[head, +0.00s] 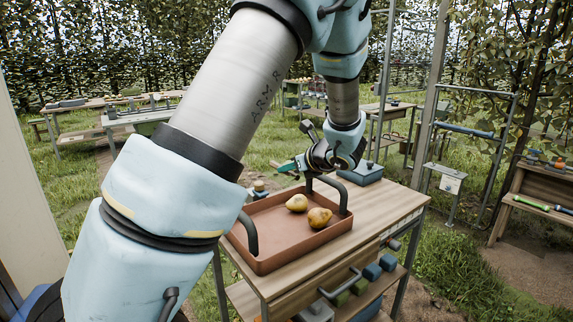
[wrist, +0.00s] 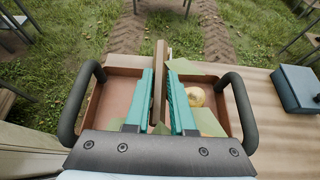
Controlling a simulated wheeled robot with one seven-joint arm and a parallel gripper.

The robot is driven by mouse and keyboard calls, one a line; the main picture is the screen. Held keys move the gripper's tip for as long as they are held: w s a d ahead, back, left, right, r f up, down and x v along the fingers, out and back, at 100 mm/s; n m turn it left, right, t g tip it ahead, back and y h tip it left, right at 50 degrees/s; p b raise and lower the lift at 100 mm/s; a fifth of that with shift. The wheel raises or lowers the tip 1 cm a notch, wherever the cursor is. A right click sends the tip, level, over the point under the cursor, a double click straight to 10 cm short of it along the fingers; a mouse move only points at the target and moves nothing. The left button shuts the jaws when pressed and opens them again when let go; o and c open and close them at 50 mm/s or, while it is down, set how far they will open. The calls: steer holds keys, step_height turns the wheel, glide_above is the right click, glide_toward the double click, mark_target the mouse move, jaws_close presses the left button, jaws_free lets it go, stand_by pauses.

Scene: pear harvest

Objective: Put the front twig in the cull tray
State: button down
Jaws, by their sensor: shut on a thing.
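The cull tray appears to be the reddish-brown tray (head: 262,262) with two dark handles, on the wooden table; its rim also shows in the wrist view (wrist: 122,72). Two yellowish pears (head: 297,203) (head: 319,218) lie in it. My gripper (head: 284,167) is above the tray's far side in the head view. In the wrist view its teal fingers (wrist: 160,76) are shut on a brown twig (wrist: 159,55) with green leaves (wrist: 203,68). The twig is over the tray between the handles. Its lower end is partly hidden, so I cannot tell whether it touches the tray.
A blue-grey box (head: 362,173) stands on the table behind the tray; it is at the right in the wrist view (wrist: 297,87). The wooden tabletop (head: 375,205) is clear right of the tray. The dark handles (wrist: 237,100) rise beside my fingers.

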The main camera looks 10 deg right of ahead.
step_height(320, 180, down, 6)
steer(key=b, duration=0.4)
steer(key=shift+r, duration=0.1)
steer(key=c, duration=0.7)
jaws_free()
steer(key=b+v, duration=0.2)
steer(key=v, duration=0.9)
